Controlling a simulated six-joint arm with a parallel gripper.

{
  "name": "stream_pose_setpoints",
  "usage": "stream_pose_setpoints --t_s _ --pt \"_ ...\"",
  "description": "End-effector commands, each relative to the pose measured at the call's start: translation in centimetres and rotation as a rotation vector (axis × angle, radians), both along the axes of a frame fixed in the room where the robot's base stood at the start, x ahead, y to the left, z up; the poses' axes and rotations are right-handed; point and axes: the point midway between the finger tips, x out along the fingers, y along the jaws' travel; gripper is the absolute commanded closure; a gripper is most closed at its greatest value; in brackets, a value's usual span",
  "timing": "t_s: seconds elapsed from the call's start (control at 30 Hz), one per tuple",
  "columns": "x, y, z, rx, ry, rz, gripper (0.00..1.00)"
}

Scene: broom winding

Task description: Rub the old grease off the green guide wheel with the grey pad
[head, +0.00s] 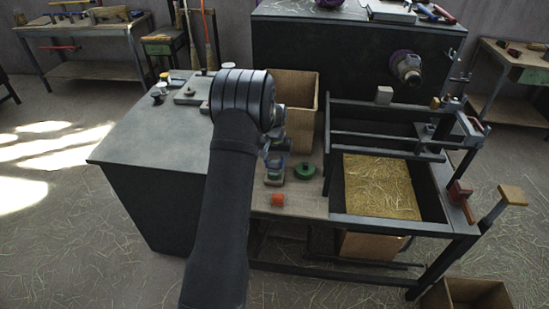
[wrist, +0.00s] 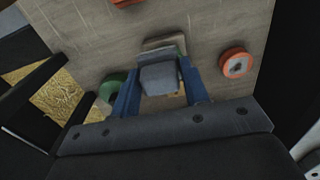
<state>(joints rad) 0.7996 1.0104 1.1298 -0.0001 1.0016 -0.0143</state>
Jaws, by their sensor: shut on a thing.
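My gripper (wrist: 158,70) is shut on the grey pad (wrist: 160,80), which sits between its two blue fingers in the wrist view. The green guide wheel (head: 304,170) lies flat on the wooden bench top, just right of my gripper (head: 276,160) in the head view. In the wrist view the green wheel (wrist: 108,88) is left of the fingers, partly hidden by the left one. The pad appears beside the wheel, apart from it. Whether the pad touches the bench or the grey-beige piece (wrist: 165,44) beyond it, I cannot tell. No grease can be made out.
An orange wheel (wrist: 236,63) lies right of the fingers in the wrist view. A tall brown bin (head: 302,92) stands behind. A dark frame with a straw-filled tray (head: 380,187) borders the bench on the right.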

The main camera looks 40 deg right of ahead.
Motion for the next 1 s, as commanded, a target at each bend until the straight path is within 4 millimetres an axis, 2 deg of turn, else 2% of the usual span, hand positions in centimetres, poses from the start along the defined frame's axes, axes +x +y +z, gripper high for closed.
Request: stream_pose_setpoints --t_s 0.27,0.37,0.4,1.0 --pt "0.0 0.0 -2.6 0.001 0.001 0.000 0.77" --pt "0.1 -0.1 -4.1 0.001 0.001 0.000 0.77" --pt "0.5 -0.5 -3.9 -0.001 -0.001 0.000 0.80" --pt "4.3 -4.3 -4.0 0.000 0.000 0.000 0.80"
